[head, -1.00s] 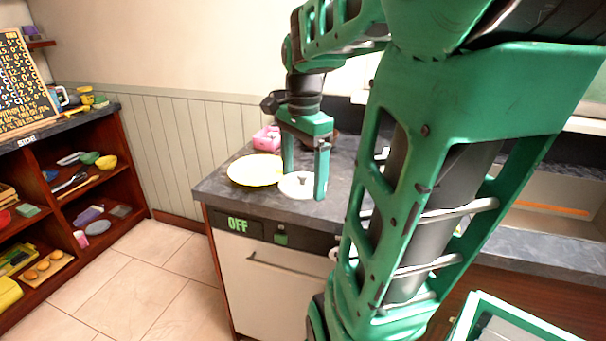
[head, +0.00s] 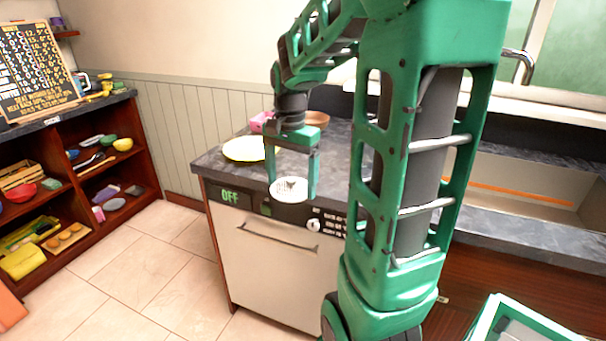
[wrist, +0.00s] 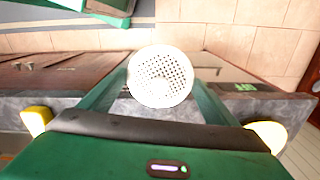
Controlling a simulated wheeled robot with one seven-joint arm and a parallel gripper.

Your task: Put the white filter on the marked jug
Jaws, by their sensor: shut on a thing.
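The white filter (head: 291,190) is a round disc held between the fingertips of my gripper (head: 291,184). In the wrist view the filter (wrist: 160,77) shows its many small holes, with one green finger on each side. In the head view it hangs level with the counter's front edge, overlapping the control panel of the appliance below. I cannot make out a marked jug in either view.
The dark counter (head: 216,163) carries a yellow plate (head: 244,149), a pink object (head: 259,122) and a brown bowl (head: 316,119). A shelf unit with a chalkboard (head: 32,68) stands at the left. The tiled floor (head: 125,275) between them is clear.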

